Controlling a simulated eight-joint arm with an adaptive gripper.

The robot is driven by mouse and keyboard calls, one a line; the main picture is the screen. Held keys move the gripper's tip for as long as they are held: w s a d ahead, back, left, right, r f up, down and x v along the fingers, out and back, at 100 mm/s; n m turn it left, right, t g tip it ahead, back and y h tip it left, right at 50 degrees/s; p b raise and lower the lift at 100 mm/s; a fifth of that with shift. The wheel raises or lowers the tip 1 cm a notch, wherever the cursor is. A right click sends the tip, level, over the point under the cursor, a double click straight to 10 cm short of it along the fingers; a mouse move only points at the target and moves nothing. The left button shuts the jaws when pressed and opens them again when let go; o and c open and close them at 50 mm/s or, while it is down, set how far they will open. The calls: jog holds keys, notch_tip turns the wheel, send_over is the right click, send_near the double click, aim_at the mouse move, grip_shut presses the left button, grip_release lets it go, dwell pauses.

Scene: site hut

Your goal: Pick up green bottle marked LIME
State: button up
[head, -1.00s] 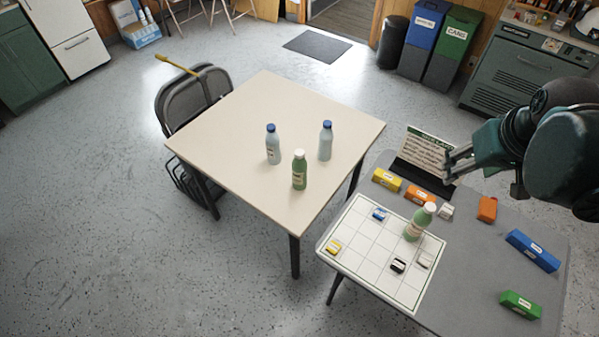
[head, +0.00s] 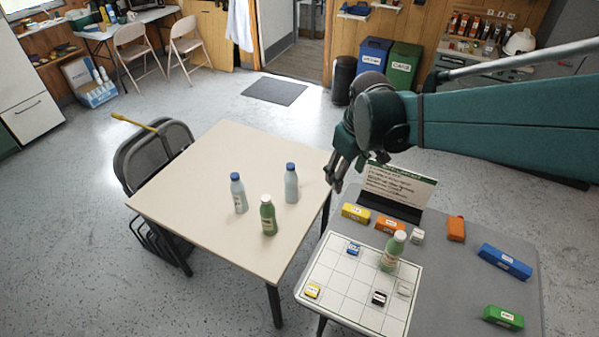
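Two green bottles with white caps stand upright. One green bottle (head: 268,217) is on the cream table (head: 190,205), in front of two pale blue bottles with blue caps, the left one (head: 239,194) and the right one (head: 291,184). The other green bottle (head: 392,252) stands on the white grid board (head: 340,285). Both have labels, but the print is too small to read, so I cannot tell which is marked LIME. My gripper (head: 336,174) hangs fingers down near the cream table's right corner, above and apart from all bottles. Its fingers look spread and empty.
The grey table (head: 450,270) carries yellow (head: 355,212), orange (head: 390,225), blue (head: 504,261) and green (head: 503,317) blocks and an upright sign (head: 398,187). A folding chair (head: 155,155) stands against the cream table's left side. Most of the cream table is clear.

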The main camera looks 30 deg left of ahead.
aim_at(266, 197)
jog(key=s+a+f+n, duration=0.2)
jog(key=a+f, duration=0.3)
jog(key=a, duration=0.3)
jog(key=s+a+f+n+g+h, duration=0.1)
jog(key=s+a+f+n, duration=0.1)
jog(key=a+f, duration=0.4)
jog(key=s+a+f+n+g, duration=0.1)
jog(key=a+f, duration=0.4)
jog(key=a, duration=0.6)
jog(key=shift+s+f+n, duration=0.25)
jog(key=shift+s+n, duration=0.3)
jog(key=shift+n, duration=0.05)
jog(key=shift+f, duration=0.1)
jog(key=shift+f, duration=1.2)
jog(key=shift+f, duration=0.1)
jog(key=shift+s+d+f+b, duration=0.1)
jog(key=shift+f+b, duration=0.1)
jog(key=shift+f, duration=1.05)
jog(key=shift+s+f+b, duration=0.1)
jog(key=shift+f+b, duration=0.05)
jog(key=shift+f, duration=1.1)
